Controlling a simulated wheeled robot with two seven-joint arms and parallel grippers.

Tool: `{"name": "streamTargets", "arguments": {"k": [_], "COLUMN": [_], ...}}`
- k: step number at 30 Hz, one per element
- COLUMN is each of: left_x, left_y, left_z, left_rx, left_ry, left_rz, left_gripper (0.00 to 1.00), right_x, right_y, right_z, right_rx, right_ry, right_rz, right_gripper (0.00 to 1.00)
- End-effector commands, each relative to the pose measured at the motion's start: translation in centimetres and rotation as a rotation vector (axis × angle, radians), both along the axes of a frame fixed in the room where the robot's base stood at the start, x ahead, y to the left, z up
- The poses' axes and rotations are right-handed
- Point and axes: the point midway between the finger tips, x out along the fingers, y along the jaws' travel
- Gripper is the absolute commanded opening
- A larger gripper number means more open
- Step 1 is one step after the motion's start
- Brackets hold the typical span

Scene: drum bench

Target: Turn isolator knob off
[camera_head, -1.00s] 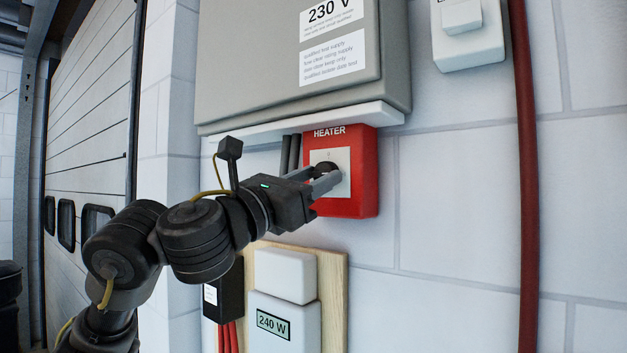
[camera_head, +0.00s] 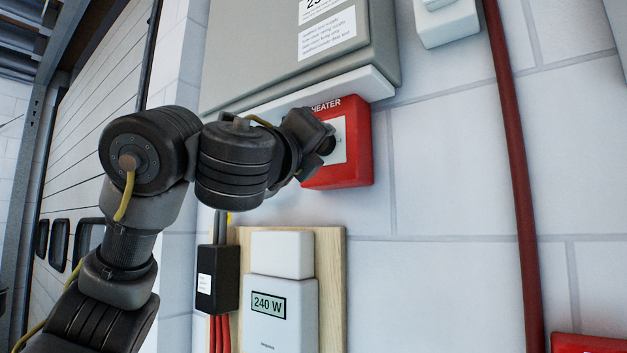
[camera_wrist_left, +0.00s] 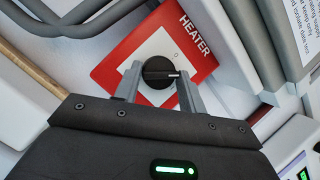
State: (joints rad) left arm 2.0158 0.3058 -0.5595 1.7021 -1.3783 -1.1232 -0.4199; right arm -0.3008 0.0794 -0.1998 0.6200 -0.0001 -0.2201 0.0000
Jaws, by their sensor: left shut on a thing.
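The red isolator box marked HEATER (camera_head: 357,165) is on the wall under the grey cabinet; its red face also shows in the left wrist view (camera_wrist_left: 112,66). A round black knob (camera_wrist_left: 158,72) with a white pointer line sits on its white plate (camera_head: 340,135). In the left wrist view the pointer line runs to the right of the picture, at a slant to the HEATER lettering. My left gripper (camera_head: 324,142) is at the box, its fingers on opposite sides of the knob and shut on it. In the head view the gripper hides most of the knob. My right gripper is not in view.
A grey cabinet (camera_head: 240,50) with a pale ledge (camera_head: 370,88) is close above the box. Below are a white meter reading 240 W (camera_head: 282,325) on a wooden board (camera_head: 331,290) and a black box (camera_head: 217,278) with red cables. A red pipe (camera_head: 517,180) runs down the right.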

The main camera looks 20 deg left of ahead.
Motion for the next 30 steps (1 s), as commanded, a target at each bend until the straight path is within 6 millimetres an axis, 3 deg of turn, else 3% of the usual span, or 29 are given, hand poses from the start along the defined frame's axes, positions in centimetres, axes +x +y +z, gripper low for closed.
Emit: {"name": "streamTargets", "arguments": {"k": [1, 3, 12, 21, 30], "left_x": [-0.1, -0.2, -0.2, -0.1, 0.0], "left_y": [-0.1, -0.2, -0.4, -0.6, -0.6], "left_z": [-1.1, -1.1, -0.6, -0.2, 0.0], "left_rx": [-0.045, -0.107, -0.358, -0.551, -0.645], "left_ry": [0.016, 0.041, 0.144, 0.223, 0.262], "left_rz": [-0.001, -0.001, -0.002, -0.002, -0.002], "left_gripper": [0.18, 0.18, 0.18, 0.18, 0.18], "right_x": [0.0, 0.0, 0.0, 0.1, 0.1], "right_y": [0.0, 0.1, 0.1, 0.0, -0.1], "right_z": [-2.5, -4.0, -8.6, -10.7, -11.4], "right_rx": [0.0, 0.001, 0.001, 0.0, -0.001], "right_ry": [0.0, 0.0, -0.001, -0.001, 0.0], "right_rz": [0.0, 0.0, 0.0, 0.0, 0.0], "right_gripper": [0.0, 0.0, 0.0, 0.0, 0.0]}}
